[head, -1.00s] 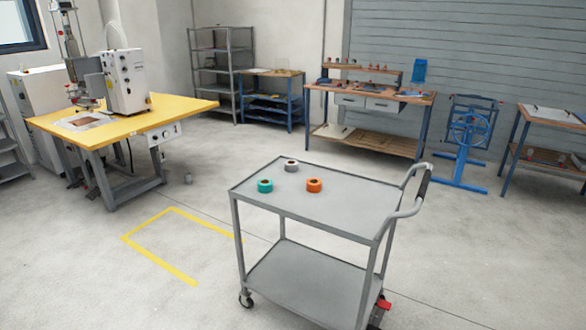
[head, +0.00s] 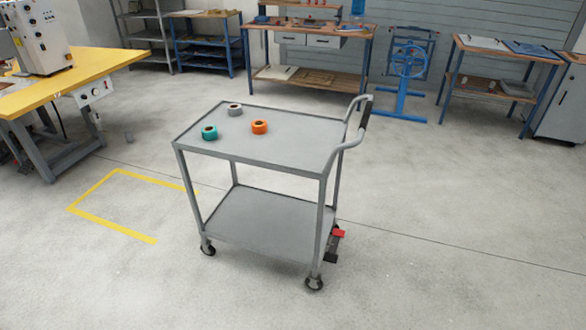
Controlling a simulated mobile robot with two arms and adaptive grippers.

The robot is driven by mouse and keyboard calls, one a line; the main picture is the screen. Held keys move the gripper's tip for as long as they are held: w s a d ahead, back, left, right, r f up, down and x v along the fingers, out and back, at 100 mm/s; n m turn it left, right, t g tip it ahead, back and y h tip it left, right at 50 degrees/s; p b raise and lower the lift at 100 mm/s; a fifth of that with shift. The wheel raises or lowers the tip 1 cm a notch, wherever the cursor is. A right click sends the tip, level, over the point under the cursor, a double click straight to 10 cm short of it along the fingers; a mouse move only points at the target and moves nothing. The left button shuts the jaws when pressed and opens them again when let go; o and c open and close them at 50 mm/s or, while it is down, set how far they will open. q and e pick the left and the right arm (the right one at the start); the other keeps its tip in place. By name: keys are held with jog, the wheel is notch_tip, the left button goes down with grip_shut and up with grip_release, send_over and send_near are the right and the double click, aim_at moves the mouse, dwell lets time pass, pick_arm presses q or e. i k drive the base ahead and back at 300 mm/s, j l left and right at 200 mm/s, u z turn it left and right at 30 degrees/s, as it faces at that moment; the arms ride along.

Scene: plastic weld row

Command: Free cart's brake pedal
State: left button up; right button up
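A grey two-shelf cart (head: 285,148) stands on the concrete floor in the middle of the head view. Its push handle (head: 357,122) with a dark grip is at the right end. A red brake pedal (head: 338,233) shows low at the right end, near the wheels, with a dark part below it. A teal tape roll (head: 209,132), a grey tape roll (head: 234,109) and an orange tape roll (head: 260,127) lie on the top shelf. The lower shelf (head: 262,222) is empty. Neither of my grippers is in view.
A yellow floor outline (head: 112,229) lies left of the cart. A yellow-topped machine table (head: 85,78) stands at the left. Workbenches (head: 310,78), a blue stand (head: 407,75) and another table (head: 505,60) line the back. The floor right of the cart is clear.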

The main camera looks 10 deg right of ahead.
aim_at(331, 256)
jog(key=i+l+u, duration=0.1)
jog(key=l, duration=0.35)
jog(key=i+l+u, duration=0.1)
jog(key=i+l, duration=0.15)
jog(key=l, duration=0.2)
jog(key=i+l+u, duration=0.1)
jog(key=l, duration=0.4)
jog(key=i+l, duration=0.2)
jog(key=l, duration=0.3)
jog(key=i+l+u, duration=0.15)
jog(key=l, duration=0.3)
jog(key=i+l+u, duration=0.1)
jog(key=l, duration=0.4)
jog(key=i+l+u, duration=0.1)
jog(key=l, duration=0.45)
jog(key=i+l+u, duration=0.1)
jog(key=l, duration=0.4)
